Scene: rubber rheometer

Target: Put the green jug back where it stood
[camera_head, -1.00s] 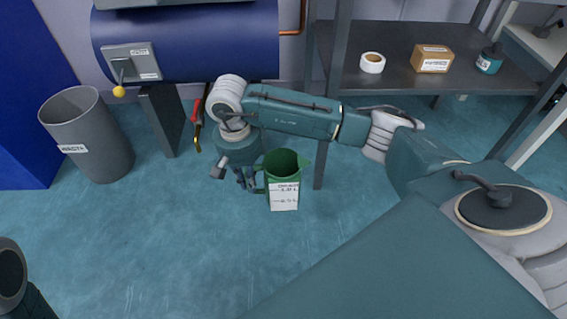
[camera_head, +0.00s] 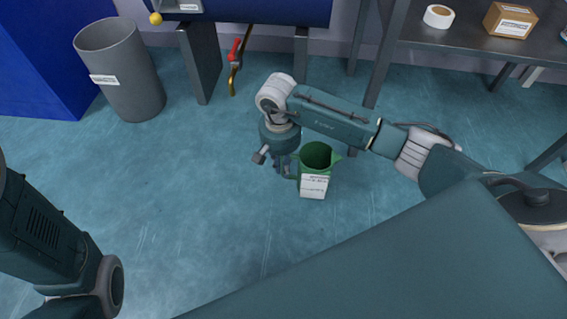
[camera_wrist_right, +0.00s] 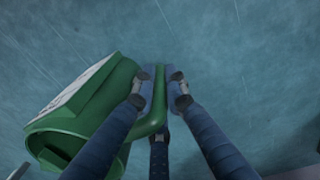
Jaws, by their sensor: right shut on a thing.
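The green jug (camera_head: 317,158) has a white label on its front and is near the middle of the head view, upright or nearly so. My right gripper (camera_head: 284,168) is at the jug's left side, shut on its handle. In the right wrist view the jug (camera_wrist_right: 112,100) lies to the left, and the fingers of my right gripper (camera_wrist_right: 160,90) close on the green handle from both sides. Whether the jug's base touches the floor I cannot tell. My left arm shows at the lower left of the head view, but its gripper is out of view.
A grey bin (camera_head: 127,75) stands at the left beside a blue cabinet (camera_head: 50,60). A tank on dark legs (camera_head: 202,62) with a red-handled valve (camera_head: 235,55) is at the back. A shelf (camera_head: 440,45) at the upper right bears a tape roll (camera_head: 437,16) and a cardboard box (camera_head: 510,20). Open floor (camera_head: 200,200) lies in front.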

